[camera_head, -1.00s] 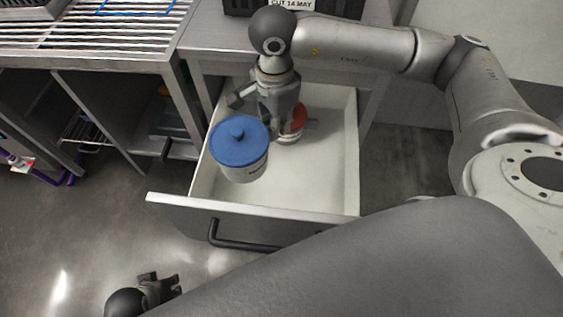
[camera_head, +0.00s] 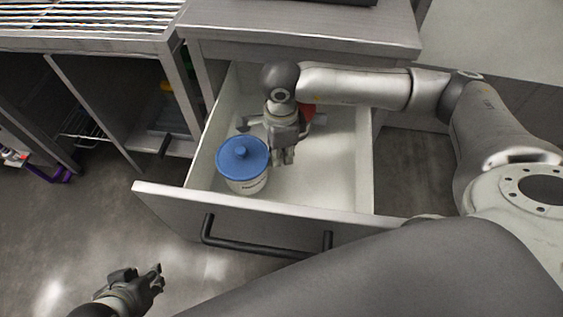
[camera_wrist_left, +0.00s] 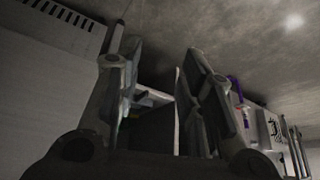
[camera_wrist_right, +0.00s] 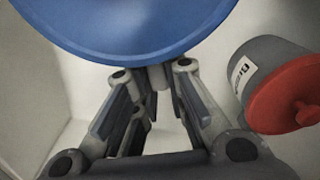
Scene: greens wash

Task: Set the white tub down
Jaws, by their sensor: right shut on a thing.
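The white tub (camera_head: 246,186) with a blue lid (camera_head: 243,153) is upright inside the open drawer, near its left front corner. I cannot tell whether its base touches the drawer floor. My right gripper (camera_head: 270,142) is behind and beside the tub, shut on it. In the right wrist view the blue lid (camera_wrist_right: 135,30) covers the top, above the fingers (camera_wrist_right: 155,95), and hides the tub's body. My left gripper (camera_head: 148,282) is outside the drawer, low in the head view. Its fingers (camera_wrist_left: 160,95) stand apart, empty.
A grey container (camera_wrist_right: 262,62) with a red lid (camera_wrist_right: 292,95) is in the drawer; in the head view the red lid (camera_head: 307,112) is partly hidden by my arm. The drawer floor (camera_head: 335,170) is clear at right. The drawer front (camera_head: 270,212) has a black handle (camera_head: 255,246).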

